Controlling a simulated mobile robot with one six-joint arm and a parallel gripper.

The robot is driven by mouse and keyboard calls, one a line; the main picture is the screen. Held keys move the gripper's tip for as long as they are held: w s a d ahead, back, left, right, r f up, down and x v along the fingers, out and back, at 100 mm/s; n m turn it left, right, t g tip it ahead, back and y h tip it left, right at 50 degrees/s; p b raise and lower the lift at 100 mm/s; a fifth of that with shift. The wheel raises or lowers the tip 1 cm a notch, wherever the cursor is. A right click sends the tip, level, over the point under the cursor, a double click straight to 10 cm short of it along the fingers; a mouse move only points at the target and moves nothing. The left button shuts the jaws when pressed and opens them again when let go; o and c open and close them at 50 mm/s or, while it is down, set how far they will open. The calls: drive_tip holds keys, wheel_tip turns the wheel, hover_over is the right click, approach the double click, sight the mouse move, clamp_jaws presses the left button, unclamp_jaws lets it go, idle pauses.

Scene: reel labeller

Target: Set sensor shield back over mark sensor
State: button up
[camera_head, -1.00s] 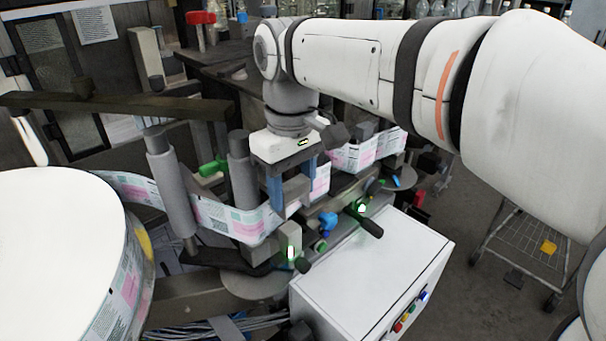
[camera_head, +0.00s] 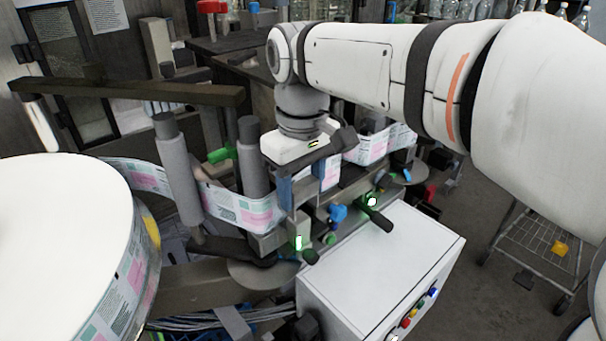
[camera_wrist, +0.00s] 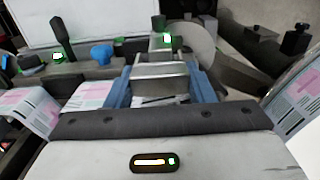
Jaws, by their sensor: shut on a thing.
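The sensor shield is a grey metal piece (camera_head: 302,190), held between the blue fingers of my gripper (camera_head: 303,198). In the wrist view the shield (camera_wrist: 160,70) spans the gap between both blue fingers (camera_wrist: 162,84), which are shut on its sides. My gripper points down over the label path, near the front white cabinet. I cannot make out the mark sensor for certain; the shield and gripper hide the spot below. Whether the shield touches anything beneath is also not clear.
The printed label web (camera_head: 240,208) runs past grey rollers (camera_head: 178,170) close left of my gripper. A blue knob (camera_head: 337,213) and green-lit units (camera_head: 298,243) stand close in front. The white cabinet (camera_head: 385,255) has a clear top. A large label reel (camera_head: 60,230) fills the left.

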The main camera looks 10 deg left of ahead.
sight(302, 220)
drive_tip(key=shift+f, duration=0.2)
drive_tip(key=shift+f+b, duration=1.6)
drive_tip(key=shift+f, duration=0.6)
drive_tip(key=o, duration=1.1)
drive_tip(key=shift+o, duration=0.2)
wheel_tip(302, 220, up, 8)
drive_tip(key=shift+f, duration=0.1)
drive_tip(key=shift+d, duration=0.1)
